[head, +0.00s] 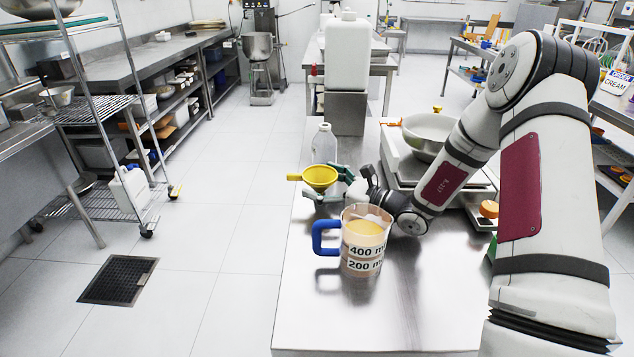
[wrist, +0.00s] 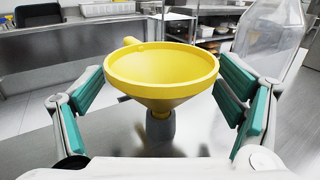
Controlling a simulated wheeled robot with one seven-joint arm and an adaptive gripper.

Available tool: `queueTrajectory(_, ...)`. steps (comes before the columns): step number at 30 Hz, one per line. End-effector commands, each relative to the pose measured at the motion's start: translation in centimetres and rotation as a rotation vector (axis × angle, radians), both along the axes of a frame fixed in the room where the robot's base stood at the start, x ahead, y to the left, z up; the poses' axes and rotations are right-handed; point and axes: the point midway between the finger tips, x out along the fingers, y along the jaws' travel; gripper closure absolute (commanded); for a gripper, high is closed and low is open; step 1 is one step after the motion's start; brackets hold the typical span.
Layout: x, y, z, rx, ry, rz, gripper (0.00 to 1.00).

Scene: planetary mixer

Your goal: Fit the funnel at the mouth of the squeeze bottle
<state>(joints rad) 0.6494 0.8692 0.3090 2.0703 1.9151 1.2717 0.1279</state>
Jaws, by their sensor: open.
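The yellow funnel (head: 320,177) is upright, with its wide mouth up and its handle pointing left in the head view. In the wrist view the funnel (wrist: 160,78) sits between the spread fingers of my gripper (wrist: 163,95), with gaps on both sides. Its spout goes down to a small grey piece (wrist: 160,131); the exact seating is hidden. My gripper (head: 328,186) is open and empty around the funnel in the head view. The clear squeeze bottle (head: 324,144) stands upright behind the funnel; it shows in the wrist view at the right (wrist: 267,42), its mouth out of frame.
A measuring jug (head: 364,240) with a blue handle stands close in front of my gripper. A metal bowl on a scale (head: 428,133) is to the right. A white canister (head: 347,55) stands behind. The steel table (head: 390,315) is clear at the front.

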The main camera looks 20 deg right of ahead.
Motion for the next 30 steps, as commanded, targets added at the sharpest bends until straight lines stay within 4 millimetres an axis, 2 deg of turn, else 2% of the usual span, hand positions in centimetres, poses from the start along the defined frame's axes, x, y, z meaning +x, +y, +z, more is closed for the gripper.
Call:
queueTrajectory(3,1.1,0.9,0.0,-0.001,-0.001,-0.001,0.13)
queueTrajectory(10,1.3,1.0,0.0,-0.001,-0.001,-0.001,0.13)
queueTrajectory(11,1.2,1.0,0.0,-0.001,-0.001,-0.001,0.18)
queueTrajectory(17,1.2,1.0,0.0,-0.001,-0.001,-0.001,0.63)
queueTrajectory(18,1.2,1.0,0.0,-0.001,-0.001,-0.001,0.65)
queueTrajectory(26,1.2,1.0,0.1,-0.001,-0.002,-0.001,0.65)
queueTrajectory(30,1.3,1.0,1.4,-0.002,-0.005,-0.001,0.65)
